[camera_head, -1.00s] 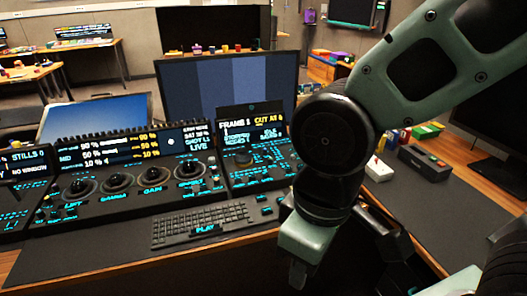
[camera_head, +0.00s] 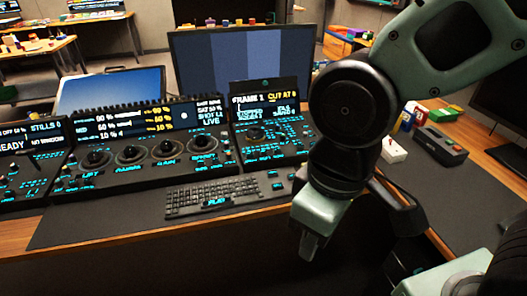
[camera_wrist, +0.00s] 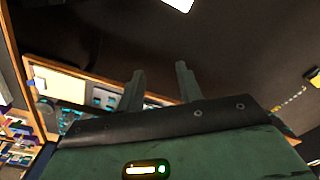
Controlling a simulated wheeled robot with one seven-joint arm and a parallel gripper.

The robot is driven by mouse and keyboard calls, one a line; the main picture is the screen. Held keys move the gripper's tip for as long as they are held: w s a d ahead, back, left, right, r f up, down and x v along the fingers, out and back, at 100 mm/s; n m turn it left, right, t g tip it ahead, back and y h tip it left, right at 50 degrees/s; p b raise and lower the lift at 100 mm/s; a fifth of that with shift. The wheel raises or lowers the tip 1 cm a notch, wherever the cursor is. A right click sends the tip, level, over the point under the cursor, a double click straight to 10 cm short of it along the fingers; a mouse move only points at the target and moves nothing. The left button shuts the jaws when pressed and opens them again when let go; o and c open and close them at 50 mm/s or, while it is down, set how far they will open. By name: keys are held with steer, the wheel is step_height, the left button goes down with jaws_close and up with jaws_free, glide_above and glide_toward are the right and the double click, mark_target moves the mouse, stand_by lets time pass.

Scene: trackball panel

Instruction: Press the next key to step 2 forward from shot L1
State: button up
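The trackball panel (camera_head: 130,183) stands on the desk, a wide black console with several trackballs and glowing cyan labels. Its middle display (camera_head: 150,117) includes text that seems to read SHOT L1 and LIVE. The right module (camera_head: 268,150) has a display (camera_head: 264,110) reading FRAME 1 and CUT AT 6, above a dial and small keys. I cannot pick out the next key, as its label is too small. My gripper (camera_head: 308,250) hangs in front of the desk, right of the keyboard, touching nothing visible. In the wrist view, its two fingers (camera_wrist: 160,78) are apart with nothing between them.
A black keyboard (camera_head: 212,197) lies in front of the panel. A monitor (camera_head: 243,65) with blue-grey bars stands behind it. At right are a white box (camera_head: 393,150) and a dark device (camera_head: 440,145). Bare desk mat (camera_head: 100,226) lies along the front left.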

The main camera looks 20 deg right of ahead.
jaws_close()
stand_by(1.5)
